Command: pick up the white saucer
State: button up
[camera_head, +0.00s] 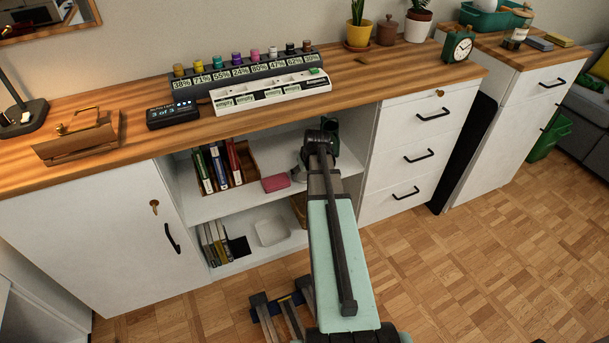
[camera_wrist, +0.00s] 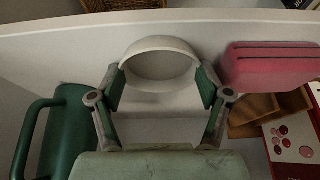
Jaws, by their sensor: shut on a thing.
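The white saucer (camera_wrist: 160,66) shows in the wrist view between the two fingers of my gripper (camera_wrist: 160,92). It is round, with a pale raised rim toward the top of the picture. The green finger pads press on its left and right sides, and the gripper is shut on it. The shelf surface shows close around it; I cannot tell whether the saucer still touches it. In the head view my arm reaches into the open shelf, and the saucer and fingertips are hidden behind it.
A pink box (camera_wrist: 270,65) lies close right of the saucer; it also shows in the head view (camera_head: 276,183). A dark green handled vessel (camera_wrist: 60,130) stands close on the left. A wooden holder (camera_head: 240,165) with books is on the same shelf. The desktop (camera_head: 350,100) overhangs the shelf.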

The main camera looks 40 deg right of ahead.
aim_at(306, 178)
jog(key=shift+r, duration=0.1)
jog(key=shift+r, duration=0.5)
jog(key=p+v, duration=0.1)
jog(key=v, duration=0.1)
jog(key=shift+r, duration=0.35)
jog(key=s+a+p, duration=0.1)
jog(key=s+p, duration=0.1)
jog(key=s, duration=0.2)
jog(key=s+a+p, duration=0.1)
jog(key=s+p, duration=0.1)
jog(key=s, duration=0.1)
jog(key=s+a+p, duration=0.1)
jog(key=s+p, duration=0.1)
jog(key=s, duration=0.2)
jog(key=shift+s+a+r, duration=0.15)
jog(key=shift+s+r, duration=0.1)
jog(key=shift+s, duration=0.1)
